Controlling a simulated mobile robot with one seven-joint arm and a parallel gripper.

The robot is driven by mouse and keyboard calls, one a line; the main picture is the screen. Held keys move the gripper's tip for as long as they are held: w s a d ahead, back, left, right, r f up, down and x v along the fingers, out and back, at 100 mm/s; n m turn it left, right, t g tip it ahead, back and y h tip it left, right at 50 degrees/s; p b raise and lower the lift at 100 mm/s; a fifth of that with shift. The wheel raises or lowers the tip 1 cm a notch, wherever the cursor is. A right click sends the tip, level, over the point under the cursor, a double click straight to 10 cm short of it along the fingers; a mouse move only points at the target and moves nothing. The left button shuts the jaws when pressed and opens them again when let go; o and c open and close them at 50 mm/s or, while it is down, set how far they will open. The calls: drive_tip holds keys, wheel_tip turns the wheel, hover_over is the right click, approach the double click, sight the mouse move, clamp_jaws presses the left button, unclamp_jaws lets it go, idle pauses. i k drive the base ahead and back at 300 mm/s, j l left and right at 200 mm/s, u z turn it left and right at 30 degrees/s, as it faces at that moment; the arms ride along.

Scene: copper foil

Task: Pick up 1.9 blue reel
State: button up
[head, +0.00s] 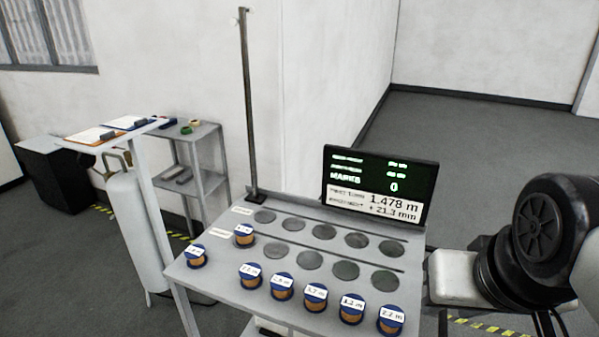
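Several blue reels with copper-coloured windings and white labels stand on a grey table (215,276). One blue reel (196,261) is at the left corner, and another blue reel (244,241) is behind it to the right. A front row holds a blue reel (250,281), then a blue reel (282,291), a blue reel (315,303), a blue reel (352,315) and a blue reel (391,325) at the right. The labels are too small for me to tell surely which reads 1.9. My gripper is not in view; part of my arm shows at the right.
Two rows of empty round grey spots (311,259) lie behind the front reels. A dark display (379,186) and a tall thin post (247,110) stand at the table's back. Left are a gas cylinder (135,225), clipboards (97,135) and a shelf (200,180).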

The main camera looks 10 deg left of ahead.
sight(195, 253)
drive_tip(key=i+j+z, duration=0.1)
drive_tip(key=j+z, duration=0.15)
drive_tip(key=j, duration=1.25)
drive_tip(key=j+z, duration=0.3)
drive_tip(key=j, duration=1.2)
drive_tip(key=k, duration=0.05)
